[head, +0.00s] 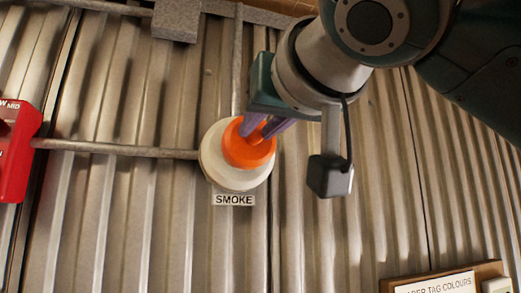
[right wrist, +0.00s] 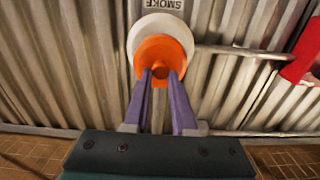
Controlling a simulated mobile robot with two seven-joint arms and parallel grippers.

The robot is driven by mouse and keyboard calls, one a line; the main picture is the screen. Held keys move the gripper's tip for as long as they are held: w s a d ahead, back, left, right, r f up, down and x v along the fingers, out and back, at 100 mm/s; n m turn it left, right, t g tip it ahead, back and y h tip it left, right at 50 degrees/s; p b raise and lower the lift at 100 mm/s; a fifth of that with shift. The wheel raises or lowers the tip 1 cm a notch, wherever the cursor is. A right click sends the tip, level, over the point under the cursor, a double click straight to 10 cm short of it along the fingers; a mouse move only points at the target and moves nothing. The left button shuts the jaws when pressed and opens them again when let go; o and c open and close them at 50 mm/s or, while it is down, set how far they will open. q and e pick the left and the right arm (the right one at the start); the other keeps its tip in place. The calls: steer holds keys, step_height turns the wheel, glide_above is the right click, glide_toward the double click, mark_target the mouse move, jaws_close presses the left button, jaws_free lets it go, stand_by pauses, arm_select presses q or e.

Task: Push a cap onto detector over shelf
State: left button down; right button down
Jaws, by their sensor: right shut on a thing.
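The smoke detector (head: 216,172) is a round cream disc on the corrugated wall, above a "SMOKE" label (head: 233,199). An orange cap (head: 247,150) with a raised centre knob lies over the detector's face in the head view. My right gripper (head: 263,129) has purple fingers shut on the cap's knob. In the right wrist view the fingers reach the orange cap (right wrist: 162,52), with the cream detector (right wrist: 150,24) behind it. The cap sits off-centre there; whether it touches the detector I cannot tell. My left gripper is not in view.
A metal conduit (head: 115,148) runs left from the detector to a red box (head: 15,150). Another conduit (head: 238,60) runs up near a grey box (head: 177,18). A framed sign (head: 440,283) is at the lower right.

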stand_by(0.4)
steer(key=shift+w+a, duration=0.1)
steer(key=shift+w, duration=0.2)
steer(key=shift+x, duration=0.95)
steer(key=c, duration=0.7)
jaws_free()
steer(key=shift+o, duration=0.2)
